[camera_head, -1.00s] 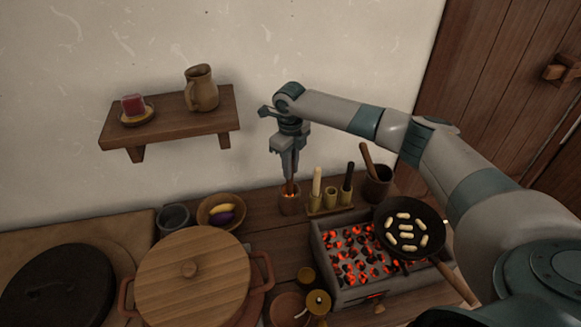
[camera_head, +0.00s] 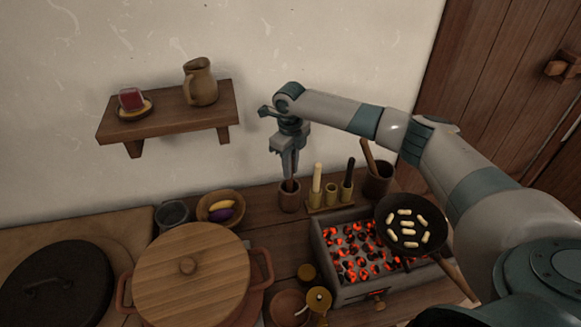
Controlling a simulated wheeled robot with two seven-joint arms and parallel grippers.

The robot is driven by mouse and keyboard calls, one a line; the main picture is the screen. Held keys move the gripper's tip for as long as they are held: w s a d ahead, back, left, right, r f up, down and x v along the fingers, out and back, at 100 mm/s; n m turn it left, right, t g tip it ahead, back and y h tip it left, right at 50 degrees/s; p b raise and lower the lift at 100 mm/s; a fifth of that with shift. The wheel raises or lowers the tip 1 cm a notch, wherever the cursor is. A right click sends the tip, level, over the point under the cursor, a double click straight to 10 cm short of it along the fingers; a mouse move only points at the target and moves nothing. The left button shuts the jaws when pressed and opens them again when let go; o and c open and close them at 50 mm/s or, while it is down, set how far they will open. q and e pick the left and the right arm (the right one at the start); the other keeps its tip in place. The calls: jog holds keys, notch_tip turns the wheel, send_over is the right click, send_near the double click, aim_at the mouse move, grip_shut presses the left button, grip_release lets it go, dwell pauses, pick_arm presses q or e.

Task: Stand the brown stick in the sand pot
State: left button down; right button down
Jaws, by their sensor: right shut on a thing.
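The brown stick (camera_head: 290,185) is upright, and my right gripper (camera_head: 290,170) is shut on its upper part. The stick's lower end is inside the mouth of the small brown pot (camera_head: 289,203), which stands on the counter by the wall. The sand inside cannot be made out, and the stick's lower tip is hidden in the pot. My right gripper points down just above the pot's rim. My left gripper is not in view.
Right of the pot stands a wooden rack (camera_head: 330,207) with a cream stick (camera_head: 317,180) and a black stick (camera_head: 347,175). A mortar with pestle (camera_head: 377,182), glowing coals (camera_head: 350,250) and a pan (camera_head: 410,243) are close. A bowl (camera_head: 215,197) stands left.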

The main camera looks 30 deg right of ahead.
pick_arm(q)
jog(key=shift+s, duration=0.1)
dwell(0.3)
pick_arm(e)
jog(key=c, duration=1.6)
grip_release()
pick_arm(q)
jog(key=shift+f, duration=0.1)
pick_arm(e)
jog(key=shift+r, duration=0.15)
